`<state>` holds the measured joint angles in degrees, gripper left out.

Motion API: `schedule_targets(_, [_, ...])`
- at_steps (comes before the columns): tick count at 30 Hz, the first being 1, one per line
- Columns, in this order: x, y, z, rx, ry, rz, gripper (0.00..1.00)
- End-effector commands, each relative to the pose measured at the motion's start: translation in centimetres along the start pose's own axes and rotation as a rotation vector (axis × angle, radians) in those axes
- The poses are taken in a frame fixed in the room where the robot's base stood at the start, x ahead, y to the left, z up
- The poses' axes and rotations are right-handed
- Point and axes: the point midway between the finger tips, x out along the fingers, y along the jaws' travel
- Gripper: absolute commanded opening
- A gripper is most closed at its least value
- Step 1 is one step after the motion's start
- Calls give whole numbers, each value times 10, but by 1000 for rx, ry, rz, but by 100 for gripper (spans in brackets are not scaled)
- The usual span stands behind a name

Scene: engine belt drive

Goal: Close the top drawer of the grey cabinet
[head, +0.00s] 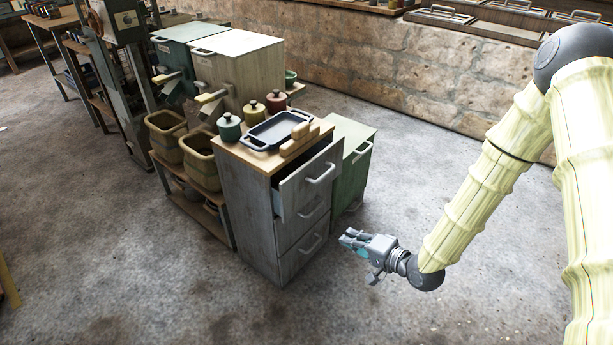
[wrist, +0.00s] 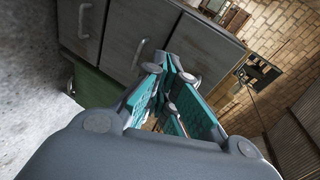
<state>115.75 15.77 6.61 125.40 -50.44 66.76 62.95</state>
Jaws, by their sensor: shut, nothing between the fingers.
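The grey cabinet (head: 246,212) stands on the floor near the middle of the head view, with a wooden top. Its top drawer (head: 312,181) is pulled partway out, showing a dark interior, and has a pale bar handle (head: 321,173). The drawers below it sit flush. My gripper (head: 349,237) is in front of the cabinet, to the right of the drawer fronts and lower in the picture than the top drawer, apart from it. The fingers are shut and empty. The wrist view shows the cabinet's drawer fronts (wrist: 122,32), tilted, beyond the fingers (wrist: 166,72).
A green cabinet (head: 351,168) stands close behind. Open bins (head: 201,158) are on a low bench to the left. The floor in front is clear.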

Motion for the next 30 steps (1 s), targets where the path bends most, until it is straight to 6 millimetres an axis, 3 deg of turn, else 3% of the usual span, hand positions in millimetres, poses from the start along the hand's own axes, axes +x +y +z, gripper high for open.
schedule_targets(1, [4,-27,-14,30,-7,-81,0])
schedule_targets(3, [6,-57,-25,74,-30,-173,0])
schedule_targets(6, [5,-89,-36,118,-66,-268,0])
schedule_targets(9, [4,-107,-41,145,-93,-319,0])
schedule_targets(17, [19,-119,-40,156,-109,-341,0])
schedule_targets(30, [87,-142,-35,154,-107,-339,0])
